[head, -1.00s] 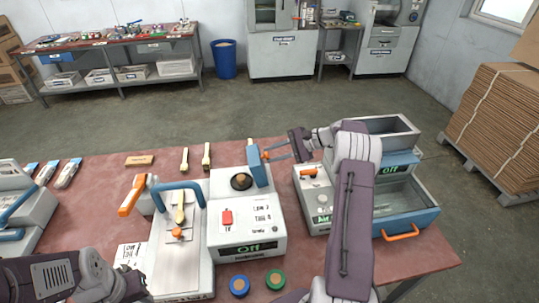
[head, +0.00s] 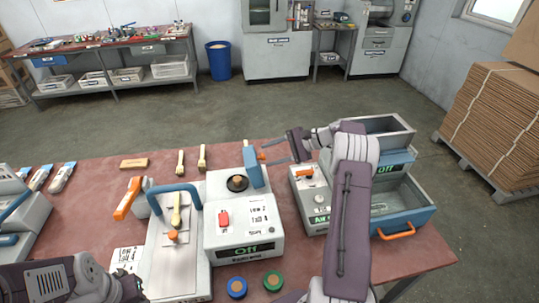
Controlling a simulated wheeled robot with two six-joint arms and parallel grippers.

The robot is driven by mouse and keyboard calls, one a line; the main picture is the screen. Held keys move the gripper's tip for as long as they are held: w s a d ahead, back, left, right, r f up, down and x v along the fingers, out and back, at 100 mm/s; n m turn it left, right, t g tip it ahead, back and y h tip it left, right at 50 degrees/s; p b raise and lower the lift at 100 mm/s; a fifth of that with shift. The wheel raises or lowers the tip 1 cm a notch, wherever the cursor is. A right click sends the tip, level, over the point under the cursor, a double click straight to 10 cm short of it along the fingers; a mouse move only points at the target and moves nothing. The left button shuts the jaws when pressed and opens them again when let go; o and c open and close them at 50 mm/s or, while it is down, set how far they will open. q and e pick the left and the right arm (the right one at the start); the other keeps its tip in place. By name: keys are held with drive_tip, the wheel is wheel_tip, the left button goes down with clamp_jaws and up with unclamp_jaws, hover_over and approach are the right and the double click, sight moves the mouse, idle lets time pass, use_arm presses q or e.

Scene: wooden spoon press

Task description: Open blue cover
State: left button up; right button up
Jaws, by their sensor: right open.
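The blue cover (head: 253,168) stands upright on the right side of the white press (head: 247,213), beside the round dark opening (head: 237,183). A small orange knob (head: 262,155) is on the cover's right face. My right gripper (head: 269,153) is open, its two fingers pointing left at the cover near the knob; whether they touch it I cannot tell. The press display reads "Off", and a red switch (head: 224,218) sits on its top. My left gripper (head: 130,287) is low at the left, and its jaws are not clear.
A fixture with a blue arch handle (head: 177,190) and a wooden spoon (head: 176,212) stands left of the press. A machine with a blue drawer (head: 408,214) is at the right. Blue (head: 237,287) and green (head: 273,281) round pieces lie in front. Two brushes lie behind.

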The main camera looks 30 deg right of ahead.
drive_tip(key=v, duration=0.8)
drive_tip(key=shift+b, duration=0.3)
drive_tip(key=shift+d+r, duration=0.1)
